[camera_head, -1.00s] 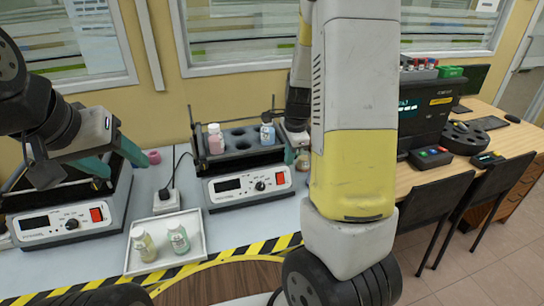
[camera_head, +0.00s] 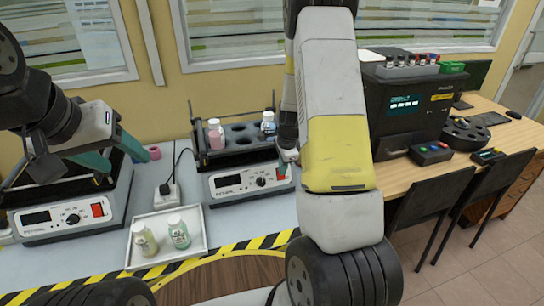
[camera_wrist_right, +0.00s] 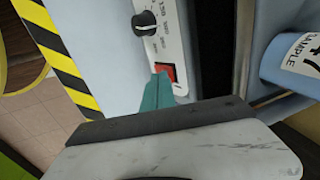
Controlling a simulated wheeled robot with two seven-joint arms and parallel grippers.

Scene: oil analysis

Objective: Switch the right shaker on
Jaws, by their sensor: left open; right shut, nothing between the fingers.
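The right shaker (camera_head: 236,196) stands on the bench with a dark rack on top and a display, knob and red switch on its front. My right gripper is shut and empty. In the right wrist view its teal fingertips (camera_wrist_right: 156,92) are at the red switch (camera_wrist_right: 166,71), covering part of it; I cannot tell whether they touch. The knob (camera_wrist_right: 145,23) is beside the switch. In the head view my right arm hides much of this gripper and the shaker's right end. My left gripper (camera_head: 112,158) is open over the left shaker (camera_head: 48,221), holding nothing.
A pink bottle (camera_head: 216,138) and a white-capped bottle (camera_head: 268,124) stand in the right shaker's rack. A white tray (camera_head: 196,240) with two bottles lies between the shakers, near a power socket (camera_head: 167,195). A labelled sample bottle (camera_wrist_right: 298,58) is close in the right wrist view.

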